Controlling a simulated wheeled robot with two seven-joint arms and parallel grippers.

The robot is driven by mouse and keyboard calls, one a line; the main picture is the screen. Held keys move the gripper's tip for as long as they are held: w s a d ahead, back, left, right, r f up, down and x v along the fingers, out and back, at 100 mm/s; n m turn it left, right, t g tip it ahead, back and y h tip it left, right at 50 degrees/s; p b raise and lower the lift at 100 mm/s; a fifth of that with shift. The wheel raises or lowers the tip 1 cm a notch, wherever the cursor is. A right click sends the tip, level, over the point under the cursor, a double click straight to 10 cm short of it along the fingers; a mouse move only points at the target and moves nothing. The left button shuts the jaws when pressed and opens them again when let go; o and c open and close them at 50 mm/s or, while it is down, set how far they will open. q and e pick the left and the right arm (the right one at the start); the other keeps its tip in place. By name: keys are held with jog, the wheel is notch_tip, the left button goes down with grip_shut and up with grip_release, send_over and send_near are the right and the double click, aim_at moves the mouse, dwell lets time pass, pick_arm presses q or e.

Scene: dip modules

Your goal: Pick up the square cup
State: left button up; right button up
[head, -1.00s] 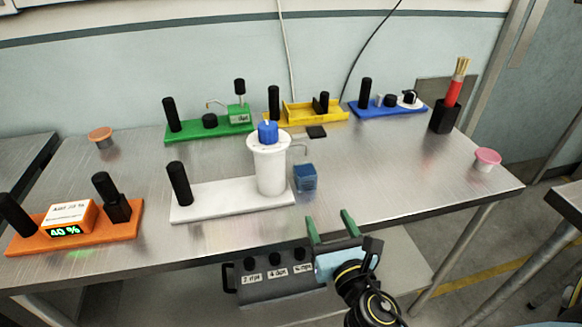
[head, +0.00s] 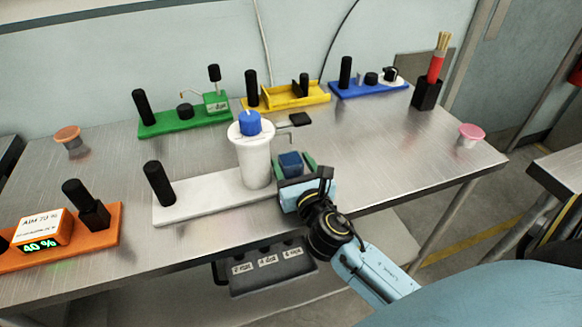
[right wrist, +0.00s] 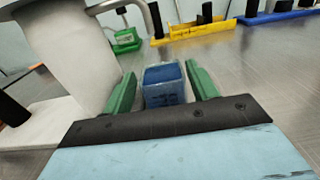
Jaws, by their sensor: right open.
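The square cup (head: 291,163) is a small clear box with blue contents, standing on the metal table beside the white dispenser. It also shows in the right wrist view (right wrist: 165,84), between the two green fingers. My right gripper (head: 295,168) is open, with one finger on each side of the cup. In the right wrist view the gripper (right wrist: 162,90) shows a gap between each finger and the cup. My left gripper is not in view.
The white dispenser (head: 254,160) with a blue knob stands close left of the cup on a white base (head: 205,197). Green (head: 185,122), yellow (head: 290,96), blue (head: 368,88) and orange (head: 104,226) modules stand around. A pink cup (head: 471,134) sits at the right. The table's right middle is clear.

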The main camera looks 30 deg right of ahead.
aim_at(288, 152)
jog(key=x, duration=0.3)
jog(key=shift+d+r, duration=0.1)
jog(key=shift+w+d, duration=0.1)
jog(key=shift+w, duration=0.35)
jog(key=shift+c, duration=0.7)
jog(key=c, duration=0.6)
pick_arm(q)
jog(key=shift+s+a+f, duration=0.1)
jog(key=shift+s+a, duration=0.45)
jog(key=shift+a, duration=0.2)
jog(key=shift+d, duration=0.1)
